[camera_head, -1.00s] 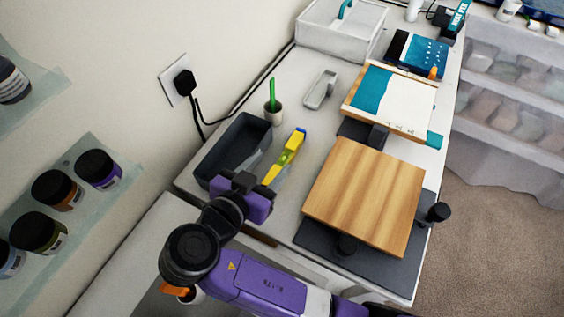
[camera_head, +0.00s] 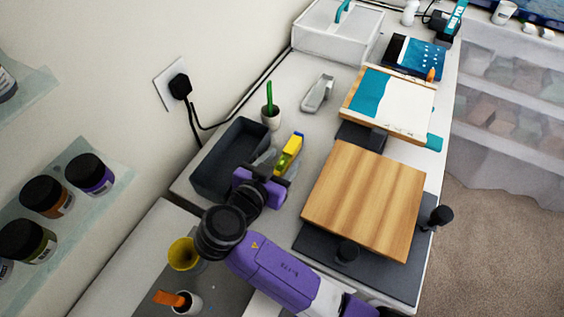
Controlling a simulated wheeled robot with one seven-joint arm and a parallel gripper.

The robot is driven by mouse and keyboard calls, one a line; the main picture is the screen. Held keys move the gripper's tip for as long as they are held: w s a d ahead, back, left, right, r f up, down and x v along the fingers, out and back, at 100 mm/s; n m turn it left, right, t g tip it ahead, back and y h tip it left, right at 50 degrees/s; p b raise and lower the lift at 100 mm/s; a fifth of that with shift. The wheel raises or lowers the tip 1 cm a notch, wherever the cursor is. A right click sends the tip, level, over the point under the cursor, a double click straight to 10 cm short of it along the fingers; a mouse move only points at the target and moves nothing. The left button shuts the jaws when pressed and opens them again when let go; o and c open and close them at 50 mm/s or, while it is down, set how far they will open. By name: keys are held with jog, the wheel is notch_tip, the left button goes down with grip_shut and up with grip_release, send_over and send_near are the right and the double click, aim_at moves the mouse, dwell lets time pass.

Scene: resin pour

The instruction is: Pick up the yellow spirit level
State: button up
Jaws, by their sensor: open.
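The yellow spirit level (camera_head: 290,152) lies on the white bench, between the dark grey tray and the wooden board. It has blue at its far end, and its near part is hidden by my gripper. My gripper (camera_head: 272,166) is open, with its fingers pointing away at the level's near part. One pale finger shows left of the level. I cannot tell whether the fingers touch the level or are around it.
The dark grey tray (camera_head: 206,165) stands close on the left. A cup with a green stick (camera_head: 271,117) stands beyond it. The wooden board (camera_head: 367,198) on a dark base is to the right. A grey clamp-like object (camera_head: 318,93) lies farther back.

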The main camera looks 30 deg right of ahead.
jog(key=shift+w+d+f, duration=0.1)
jog(key=shift+d, duration=0.05)
grip_shut()
dwell(0.4)
